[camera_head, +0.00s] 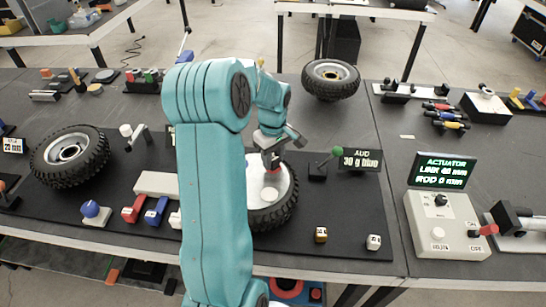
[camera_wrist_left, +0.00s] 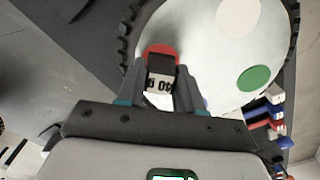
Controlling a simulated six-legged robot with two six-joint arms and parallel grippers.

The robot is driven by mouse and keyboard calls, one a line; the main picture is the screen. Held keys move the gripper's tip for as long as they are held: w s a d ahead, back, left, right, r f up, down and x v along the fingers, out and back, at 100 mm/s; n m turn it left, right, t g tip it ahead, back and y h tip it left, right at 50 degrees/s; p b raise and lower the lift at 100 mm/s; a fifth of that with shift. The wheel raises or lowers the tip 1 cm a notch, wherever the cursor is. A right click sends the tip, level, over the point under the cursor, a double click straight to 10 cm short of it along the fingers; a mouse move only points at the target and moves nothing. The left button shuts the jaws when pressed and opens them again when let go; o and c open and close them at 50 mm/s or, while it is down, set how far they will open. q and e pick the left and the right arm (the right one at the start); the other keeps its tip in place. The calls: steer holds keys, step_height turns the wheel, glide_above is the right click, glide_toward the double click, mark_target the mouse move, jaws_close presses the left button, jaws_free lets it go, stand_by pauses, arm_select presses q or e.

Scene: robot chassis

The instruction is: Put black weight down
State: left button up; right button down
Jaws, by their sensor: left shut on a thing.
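My left gripper (camera_head: 270,158) is over the pale round plate (camera_head: 256,180) on the middle wheel (camera_head: 284,208). In the left wrist view the gripper (camera_wrist_left: 160,82) is shut on a small weight (camera_wrist_left: 160,63) with a black face and a white face marked "40 g". The weight is over the red spot (camera_wrist_left: 152,49) of the plate. I cannot tell whether it touches the plate. The plate also has a white spot (camera_wrist_left: 237,17) and a green spot (camera_wrist_left: 254,78). My left arm hides part of the plate and wheel in the head view. My right gripper is not in view.
A control box (camera_head: 445,225) is farther right.

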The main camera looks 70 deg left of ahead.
mark_target(273, 157)
arm_select(q)
steer(key=shift+f, duration=0.2)
steer(key=o, duration=1)
steer(key=shift+f, duration=0.1)
step_height(273, 157, up, 12)
steer(key=shift+r, duration=0.25)
steer(key=shift+d+f, duration=0.1)
